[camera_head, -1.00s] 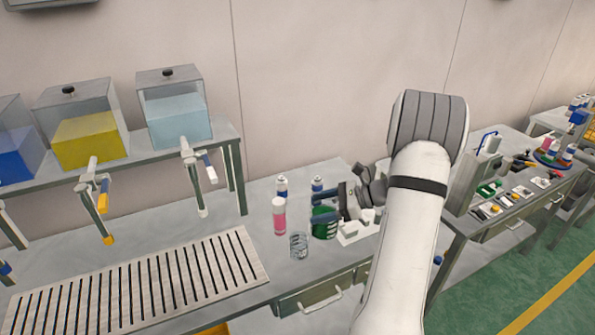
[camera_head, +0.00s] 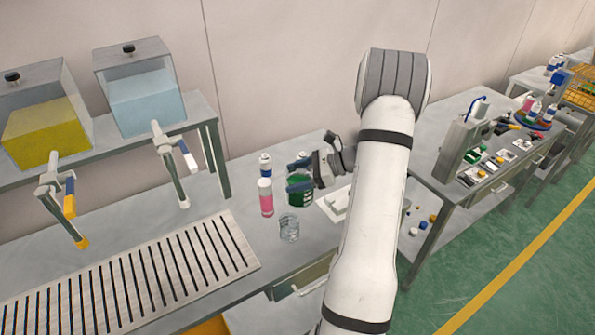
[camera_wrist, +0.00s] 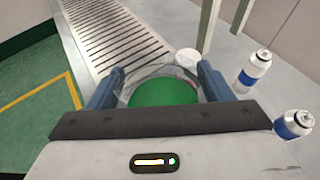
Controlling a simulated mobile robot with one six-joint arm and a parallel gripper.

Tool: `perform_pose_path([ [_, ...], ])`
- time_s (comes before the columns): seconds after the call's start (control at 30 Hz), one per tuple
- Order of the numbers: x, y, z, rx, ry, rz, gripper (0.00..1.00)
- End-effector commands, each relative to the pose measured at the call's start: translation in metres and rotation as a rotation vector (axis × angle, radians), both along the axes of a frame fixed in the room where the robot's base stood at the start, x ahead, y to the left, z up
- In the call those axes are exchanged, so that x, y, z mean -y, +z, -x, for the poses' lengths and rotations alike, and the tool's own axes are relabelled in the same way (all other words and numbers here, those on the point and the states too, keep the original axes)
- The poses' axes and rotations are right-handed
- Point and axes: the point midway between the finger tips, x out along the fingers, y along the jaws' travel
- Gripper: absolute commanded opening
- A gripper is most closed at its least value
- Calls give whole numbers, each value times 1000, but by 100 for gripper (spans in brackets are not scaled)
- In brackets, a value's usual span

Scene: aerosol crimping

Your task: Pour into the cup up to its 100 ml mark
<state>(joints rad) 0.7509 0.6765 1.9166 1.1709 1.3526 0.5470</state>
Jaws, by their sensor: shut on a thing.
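My gripper (camera_head: 297,180) is shut on a clear jug of green liquid (camera_head: 299,194). In the wrist view the jug (camera_wrist: 164,93) sits between my blue fingers, its round rim open upward and the green surface inside. It looks about upright; I cannot tell whether its base is clear of the bench. The clear cup (camera_head: 290,229) stands on the bench, in front of the jug and slightly left of it in the head view. The cup looks empty, and its marks are too small to read. I cannot make out the cup in the wrist view.
A pink bottle (camera_head: 265,198) stands close left of the jug. Blue-and-white cans stand behind, one (camera_wrist: 254,70) clear in the wrist view. A slatted grate (camera_head: 130,283) covers the bench's left. Tanks with taps, one holding yellow liquid (camera_head: 48,130), stand above it.

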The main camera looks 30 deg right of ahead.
Motion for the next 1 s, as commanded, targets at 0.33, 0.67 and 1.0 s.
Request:
perform_pose_path([
  [0.33,1,-23,0,1,-1,-1,34],
  [0.67,1,-14,0,117,-1,256,34],
  [1.0,4,-11,0,131,-2,290,34],
])
